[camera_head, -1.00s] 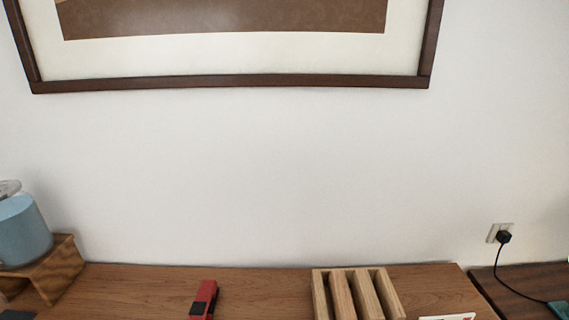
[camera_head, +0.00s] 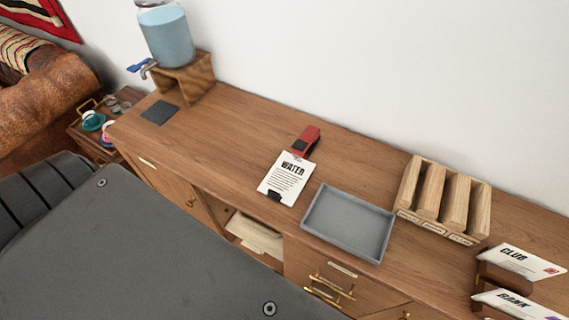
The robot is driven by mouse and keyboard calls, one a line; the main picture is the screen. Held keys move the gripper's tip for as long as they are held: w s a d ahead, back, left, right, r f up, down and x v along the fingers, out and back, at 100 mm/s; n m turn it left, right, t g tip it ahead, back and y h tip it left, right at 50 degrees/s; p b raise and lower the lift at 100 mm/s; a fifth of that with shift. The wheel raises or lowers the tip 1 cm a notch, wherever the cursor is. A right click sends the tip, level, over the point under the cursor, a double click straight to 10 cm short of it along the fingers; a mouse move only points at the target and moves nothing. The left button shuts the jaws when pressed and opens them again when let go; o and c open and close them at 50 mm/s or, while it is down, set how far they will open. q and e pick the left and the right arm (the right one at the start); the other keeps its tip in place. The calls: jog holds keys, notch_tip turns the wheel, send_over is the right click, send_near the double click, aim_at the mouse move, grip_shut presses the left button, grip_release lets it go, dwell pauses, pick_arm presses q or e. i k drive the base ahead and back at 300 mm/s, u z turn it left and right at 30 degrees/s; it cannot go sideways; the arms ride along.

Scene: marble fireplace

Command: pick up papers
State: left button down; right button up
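A white paper headed WATER (camera_head: 286,180) lies on the wooden sideboard (camera_head: 225,140), with a dark clip (camera_head: 274,195) at its lower edge. Pale papers (camera_head: 256,236) lie in an open compartment below the top, partly hidden. At the right, a paper marked CLUB (camera_head: 521,262) and one marked BANK (camera_head: 520,303) stick out of a dark brown holder (camera_head: 490,272). The BANK paper is cut off by the frame's edge. Neither of my grippers is in view.
A grey tray (camera_head: 347,250) sits at the front edge. A slotted wooden sorter (camera_head: 481,208) stands behind and right of it. A red stapler (camera_head: 306,139) is beside the WATER paper. A drink dispenser (camera_head: 166,36) stands on a wooden stand (camera_head: 199,78). The left-middle top is clear.

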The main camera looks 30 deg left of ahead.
aim_at(284, 181)
jog(key=u, duration=0.95)
